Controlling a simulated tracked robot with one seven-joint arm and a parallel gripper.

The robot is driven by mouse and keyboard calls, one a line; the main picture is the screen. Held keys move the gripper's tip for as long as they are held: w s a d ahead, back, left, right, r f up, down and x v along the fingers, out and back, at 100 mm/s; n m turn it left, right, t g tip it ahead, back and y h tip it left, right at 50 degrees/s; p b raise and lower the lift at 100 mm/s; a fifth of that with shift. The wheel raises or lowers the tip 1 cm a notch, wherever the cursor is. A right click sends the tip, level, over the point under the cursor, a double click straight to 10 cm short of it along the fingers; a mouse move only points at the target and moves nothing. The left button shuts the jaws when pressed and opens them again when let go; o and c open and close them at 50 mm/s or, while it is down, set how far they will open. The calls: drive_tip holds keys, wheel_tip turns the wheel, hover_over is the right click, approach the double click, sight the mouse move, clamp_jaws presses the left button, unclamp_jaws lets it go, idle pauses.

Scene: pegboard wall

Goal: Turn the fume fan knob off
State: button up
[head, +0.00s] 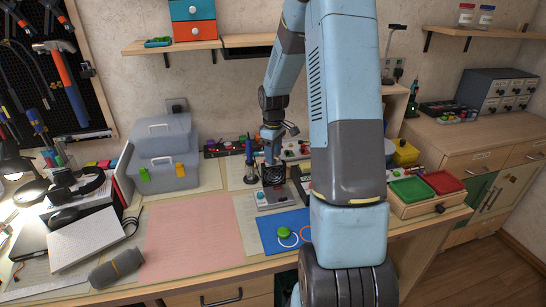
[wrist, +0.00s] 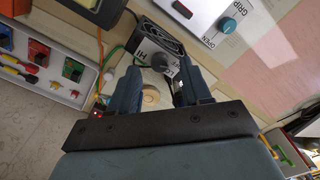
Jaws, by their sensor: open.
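The fume fan is a small black fan with a grey front panel marked "HI"; it shows in the wrist view (wrist: 165,38) and in the head view (head: 273,175) on the bench. Its dark round knob (wrist: 158,61) sits on that panel, between the fingertips as seen from the wrist. I cannot read the knob's setting. My gripper (wrist: 161,70) is open, its two dark fingers either side of the knob in the picture, with no clear contact. In the head view my gripper (head: 272,148) hangs over the fan, pointing down.
A grey control box with a teal knob marked "GRIP" and "OPEN" (wrist: 229,25) stands close to the fan. A panel with coloured connectors (wrist: 45,65) is on the other side. A soldering iron stand (head: 250,165) is left of the fan. The pink mat (head: 192,232) is clear.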

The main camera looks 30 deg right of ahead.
wheel_tip(320, 180, up, 12)
idle(0.4)
idle(0.4)
drive_tip(key=s+a+r+m+t, duration=0.25)
drive_tip(key=s+a+r, duration=0.55)
drive_tip(key=s+r, duration=0.4)
drive_tip(key=s+a+r+m+t, duration=0.1)
drive_tip(key=s+a+m, duration=0.1)
drive_tip(key=s, duration=0.7)
drive_tip(key=s+a+r+m+t, duration=0.2)
drive_tip(key=s+a, duration=0.1)
drive_tip(key=s, duration=0.5)
drive_tip(key=shift+s+a, duration=0.3)
drive_tip(key=shift+s, duration=0.1)
drive_tip(key=shift+d, duration=0.1)
